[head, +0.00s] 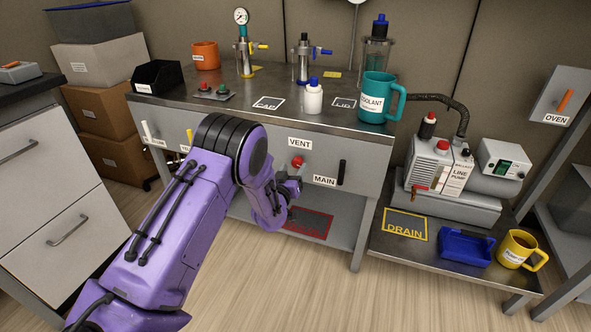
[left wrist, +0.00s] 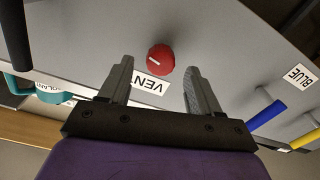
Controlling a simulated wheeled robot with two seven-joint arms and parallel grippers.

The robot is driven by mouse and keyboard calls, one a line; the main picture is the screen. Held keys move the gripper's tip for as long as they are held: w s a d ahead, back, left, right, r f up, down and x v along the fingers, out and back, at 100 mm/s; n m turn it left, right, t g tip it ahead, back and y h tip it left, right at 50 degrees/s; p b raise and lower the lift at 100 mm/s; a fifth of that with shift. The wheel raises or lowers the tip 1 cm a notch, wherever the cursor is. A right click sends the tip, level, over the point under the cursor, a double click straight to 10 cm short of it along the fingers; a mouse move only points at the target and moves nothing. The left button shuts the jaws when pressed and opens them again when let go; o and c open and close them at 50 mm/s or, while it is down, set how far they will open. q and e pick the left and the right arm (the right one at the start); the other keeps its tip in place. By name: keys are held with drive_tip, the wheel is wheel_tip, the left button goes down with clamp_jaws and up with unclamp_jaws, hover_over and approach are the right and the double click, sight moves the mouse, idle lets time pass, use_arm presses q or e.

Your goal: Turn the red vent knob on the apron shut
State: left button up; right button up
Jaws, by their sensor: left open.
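The red vent knob (head: 297,162) is on the front apron of the bench, just below the VENT label (head: 300,143). In the left wrist view the round red knob (left wrist: 161,58) bears a short white pointer line. My left gripper (head: 292,185) is in front of the apron, close to the knob and slightly below it in the head view. In the left wrist view its two fingers (left wrist: 155,82) are apart with nothing between them, and the knob lies just beyond the gap between the tips. My right gripper is not in view.
A black MAIN handle (head: 342,172) is on the apron to the right of the knob. White (head: 147,131) and yellow (head: 189,137) handles are to the left. A teal coolant jug (head: 375,98) and a white bottle (head: 314,96) stand on the bench above.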

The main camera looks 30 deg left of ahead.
sight(296, 165)
use_arm(q)
drive_tip(key=x, duration=0.3)
drive_tip(key=shift+w, duration=0.1)
drive_tip(key=shift+c, duration=0.3)
drive_tip(key=c, duration=1)
